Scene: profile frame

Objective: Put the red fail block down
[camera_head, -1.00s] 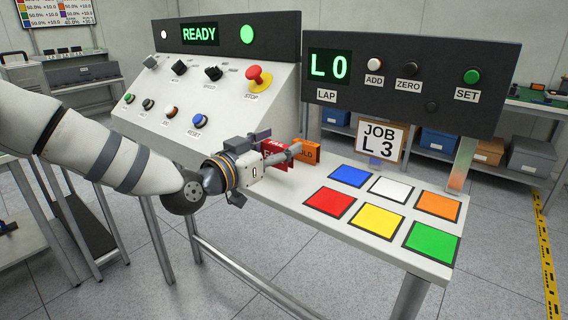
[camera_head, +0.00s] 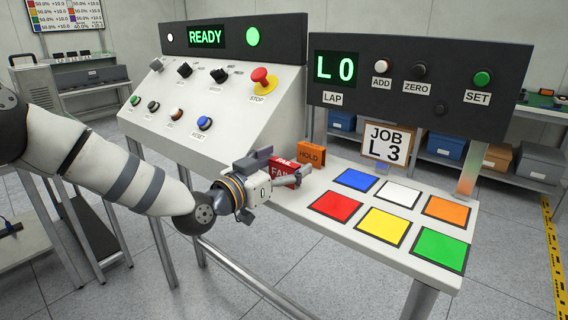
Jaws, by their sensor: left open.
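The red fail block (camera_head: 281,171) stands at the left part of the white table top, with FAIL lettering in white. My left gripper (camera_head: 284,168) comes in from the left, open, with its fingers close around or beside the block. One finger overlaps the block's lower right in the picture; I cannot tell whether it touches. The block's lower edge is partly hidden by the gripper. My right gripper is not in view.
An orange HOLD block (camera_head: 311,156) stands just right of the fail block. Coloured squares, including a red one (camera_head: 335,206), lie on the table's right part. A JOB L3 card (camera_head: 386,142) stands behind them. A sloped control panel (camera_head: 215,110) rises behind the gripper.

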